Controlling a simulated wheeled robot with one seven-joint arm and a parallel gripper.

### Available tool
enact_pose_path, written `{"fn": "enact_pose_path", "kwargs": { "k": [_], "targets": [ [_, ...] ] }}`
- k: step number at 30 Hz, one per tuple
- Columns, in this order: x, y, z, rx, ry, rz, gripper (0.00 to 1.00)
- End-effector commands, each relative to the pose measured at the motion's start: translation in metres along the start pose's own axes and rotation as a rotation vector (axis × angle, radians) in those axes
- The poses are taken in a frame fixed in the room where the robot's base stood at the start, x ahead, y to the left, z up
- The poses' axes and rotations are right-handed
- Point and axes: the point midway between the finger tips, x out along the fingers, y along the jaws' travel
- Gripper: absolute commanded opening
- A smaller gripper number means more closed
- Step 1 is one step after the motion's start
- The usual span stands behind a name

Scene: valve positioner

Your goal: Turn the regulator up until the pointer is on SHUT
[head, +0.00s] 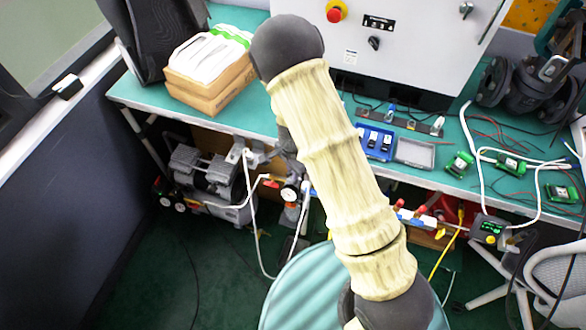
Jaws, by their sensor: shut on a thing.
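The regulator with its round white gauge (290,193) hangs at the front edge of the bench, left of my arm. My gripper (293,172) is just above the gauge, shut on the regulator's knob. My own arm hides much of the gripper, and the knob itself is hidden. A dark box with a green lit display (491,228), which looks like the positioner, is at the lower right. The pointer and the SHUT mark are too small to make out.
The green bench (140,92) carries cardboard boxes (210,85), a blue tray (375,142) and several small green devices. A grey compressor (205,175) stands below on the left. Hoses and cables hang near the regulator. Dark floor is clear at lower left.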

Motion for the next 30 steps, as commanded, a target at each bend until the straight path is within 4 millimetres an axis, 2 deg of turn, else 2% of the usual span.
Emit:
{"fn": "enact_pose_path", "kwargs": {
  "k": [1, 2, 3, 5, 17, 23, 30],
  "targets": [
    [-0.001, -0.001, 0.000, -0.001, -0.001, -0.002, 0.00],
    [-0.001, -0.001, 0.000, -0.001, -0.001, -0.002, 0.13],
    [-0.001, -0.001, 0.000, -0.002, -0.001, -0.002, 0.21],
    [-0.001, -0.001, 0.000, -0.002, -0.001, -0.002, 0.31],
    [-0.007, -0.001, 0.000, -0.003, 0.001, -0.003, 0.31],
    [-0.035, -0.002, 0.001, -0.004, 0.001, -0.005, 0.31],
    [-0.084, -0.002, 0.001, -0.004, 0.001, -0.006, 0.31]
  ]
}}
